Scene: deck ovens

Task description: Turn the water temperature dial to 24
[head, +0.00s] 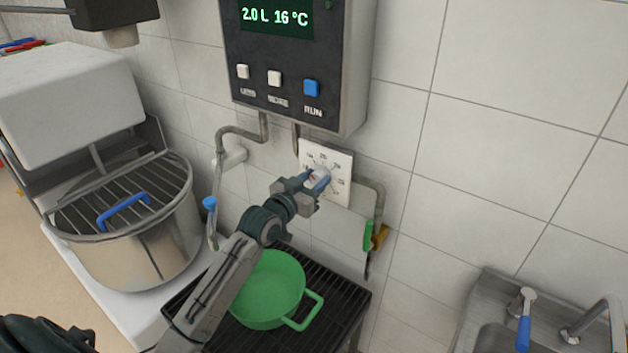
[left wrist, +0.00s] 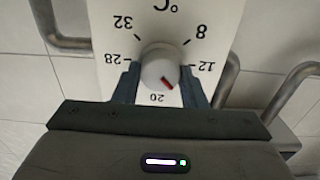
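The water temperature dial (left wrist: 160,67) is a round pale knob on a white plate (head: 341,188) on the wall. In the left wrist view the plate shows upside down, with 8, 12, 20, 28 and 32 readable; the 16 and 24 positions are covered by the fingers. The dial's red mark lies between 20 and 12, near where 16 sits. My left gripper (left wrist: 160,86) has one finger on each side of the knob, very close to it; I cannot tell whether they press on it. The display (head: 276,17) reads 2.0 L and 16 °C. My right gripper is not in view.
The control box with LESS, MORE and RUN buttons (head: 311,88) hangs just above the plate. Pipes and a green-handled valve (head: 368,235) are beside it. A green pot (head: 268,291) stands on a black grate below my left arm. A mixer bowl (head: 141,240) is at left.

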